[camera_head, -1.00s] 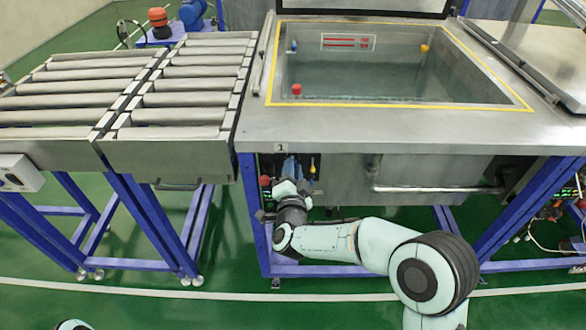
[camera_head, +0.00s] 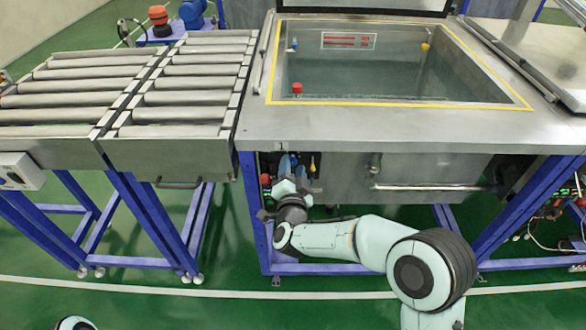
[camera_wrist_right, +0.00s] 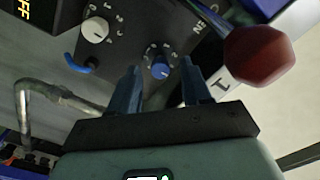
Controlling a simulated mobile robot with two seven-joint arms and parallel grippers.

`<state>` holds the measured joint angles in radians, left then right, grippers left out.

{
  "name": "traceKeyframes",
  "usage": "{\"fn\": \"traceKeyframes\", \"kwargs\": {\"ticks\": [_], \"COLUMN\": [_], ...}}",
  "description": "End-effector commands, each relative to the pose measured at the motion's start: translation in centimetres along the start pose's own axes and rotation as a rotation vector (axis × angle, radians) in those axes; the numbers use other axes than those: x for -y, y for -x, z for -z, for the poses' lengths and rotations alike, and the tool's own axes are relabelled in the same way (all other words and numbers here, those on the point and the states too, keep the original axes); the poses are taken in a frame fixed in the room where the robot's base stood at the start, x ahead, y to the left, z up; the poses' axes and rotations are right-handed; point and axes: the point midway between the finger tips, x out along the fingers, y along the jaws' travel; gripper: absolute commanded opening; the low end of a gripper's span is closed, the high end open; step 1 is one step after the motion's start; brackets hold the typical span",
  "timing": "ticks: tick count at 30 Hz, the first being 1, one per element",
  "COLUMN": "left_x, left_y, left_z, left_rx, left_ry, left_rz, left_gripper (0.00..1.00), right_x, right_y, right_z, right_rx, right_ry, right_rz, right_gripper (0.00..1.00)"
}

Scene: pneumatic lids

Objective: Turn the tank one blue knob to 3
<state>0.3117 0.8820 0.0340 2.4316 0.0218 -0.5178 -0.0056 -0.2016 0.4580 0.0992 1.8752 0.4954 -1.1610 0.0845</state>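The blue knob (camera_wrist_right: 161,70) sits on a dark panel in the right wrist view, with a ring of small printed marks around it. The marks are too small to read surely, so I cannot tell its setting. My right gripper (camera_wrist_right: 160,66) is open, its two blue fingers on either side of the knob in the picture. I cannot tell whether they touch it. In the head view my right gripper (camera_head: 292,165) is under the front left edge of tank one (camera_head: 340,125), and the knob is hidden there. My left gripper is out of view.
In the right wrist view a white knob (camera_wrist_right: 95,31), a curved blue lever (camera_wrist_right: 80,65) and a red ball handle (camera_wrist_right: 259,58) lie close around the fingers. A metal pipe (camera_wrist_right: 35,95) is at left. In the head view a roller conveyor (camera_head: 185,85) stands left of the tank.

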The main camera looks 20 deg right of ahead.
Motion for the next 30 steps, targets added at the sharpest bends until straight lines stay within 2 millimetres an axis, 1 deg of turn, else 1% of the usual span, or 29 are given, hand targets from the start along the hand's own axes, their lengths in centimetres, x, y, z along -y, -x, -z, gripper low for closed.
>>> {"fn": "traceKeyframes", "kwargs": {"ticks": [5,8,11,18,21,25,30], "left_x": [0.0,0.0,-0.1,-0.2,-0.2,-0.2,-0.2], "left_y": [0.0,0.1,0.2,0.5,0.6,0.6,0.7], "left_z": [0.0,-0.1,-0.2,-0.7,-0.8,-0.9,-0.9], "left_rx": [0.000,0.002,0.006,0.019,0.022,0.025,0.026], "left_ry": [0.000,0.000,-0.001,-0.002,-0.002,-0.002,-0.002], "left_rz": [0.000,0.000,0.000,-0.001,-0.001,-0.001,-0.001], "left_gripper": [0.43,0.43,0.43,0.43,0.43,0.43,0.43], "right_x": [0.1,0.1,0.1,0.1,0.1,0.1,0.0], "right_y": [0.2,1.1,2.9,8.4,10.4,12.2,13.3], "right_z": [0.0,0.0,0.0,0.0,0.0,0.0,0.0], "right_rx": [0.000,0.002,0.003,0.003,0.004,0.002,0.000], "right_ry": [-0.001,-0.001,0.000,0.000,0.001,0.000,-0.001], "right_rz": [0.001,0.001,0.002,0.002,0.002,0.002,0.001], "right_gripper": [0.48,0.48,0.48,0.48,0.48,0.48,0.48]}}
